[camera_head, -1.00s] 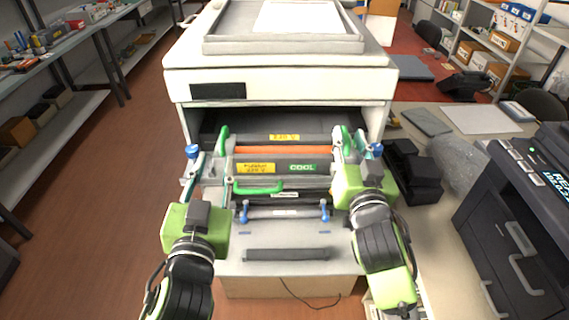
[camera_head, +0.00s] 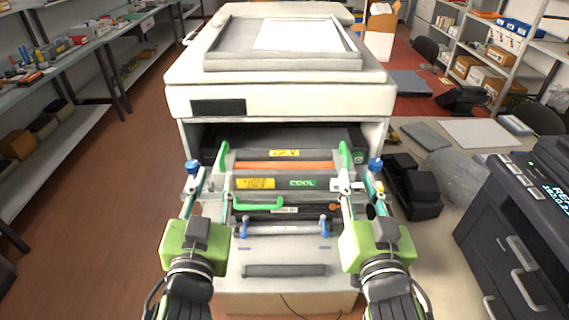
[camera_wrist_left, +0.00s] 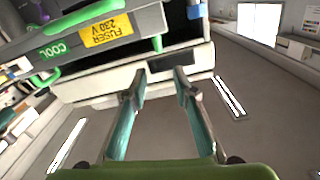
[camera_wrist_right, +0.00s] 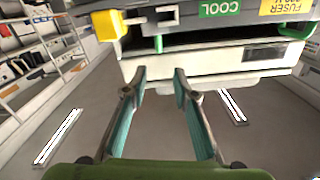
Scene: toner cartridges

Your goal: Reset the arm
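My left gripper (camera_head: 196,188) is in front of the left side of the open printer (camera_head: 280,100). Its two fingers stand apart with nothing between them, as the left wrist view (camera_wrist_left: 158,88) also shows. My right gripper (camera_head: 360,190) is in front of the printer's right side. Its fingers are apart and empty in the right wrist view (camera_wrist_right: 158,88). The two arms stand nearly mirrored. Between them is the fuser unit (camera_head: 285,183), with a yellow label and a green COOL label. The grippers hide parts of the printer's side edges.
A green handle (camera_head: 258,202) sits at the front of the printer's opening, above a lowered grey front panel (camera_head: 285,255). Black parts (camera_head: 412,188) lie on the table at right, beside a dark device (camera_head: 525,230) with a display. Shelves line the left wall.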

